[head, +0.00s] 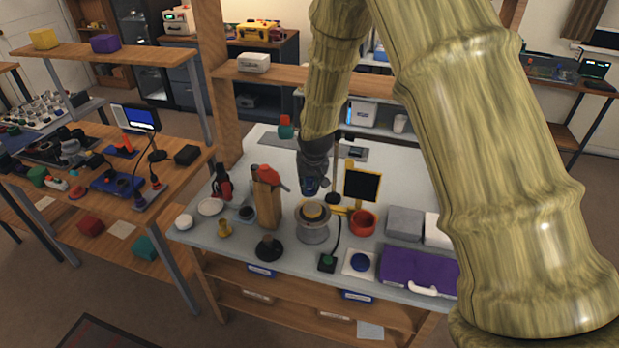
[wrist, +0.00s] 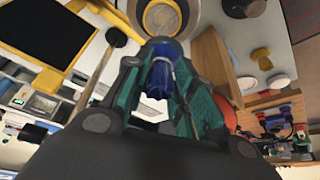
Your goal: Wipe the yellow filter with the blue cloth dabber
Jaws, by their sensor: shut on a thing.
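My gripper (head: 311,186) is shut on the blue cloth dabber (wrist: 160,77), pointing down over the workbench. The dabber shows as a dark blue piece between the fingers; it also shows in the head view (head: 309,184). The yellow filter (wrist: 162,18) is a round, yellow-rimmed disc lying on top of a grey round stand (wrist: 208,12). In the head view the filter (head: 313,211) is just below the gripper, with a small gap seeming to show between it and the dabber. The wrist view does not settle whether they touch.
A wooden block (head: 267,203) with a red-topped item stands left of the stand. A black panel in a yellow frame (head: 362,186) and a red cup (head: 362,222) stand to the right. A purple case (head: 418,271) lies at the front right. A dark-based stand (head: 268,248) is in front.

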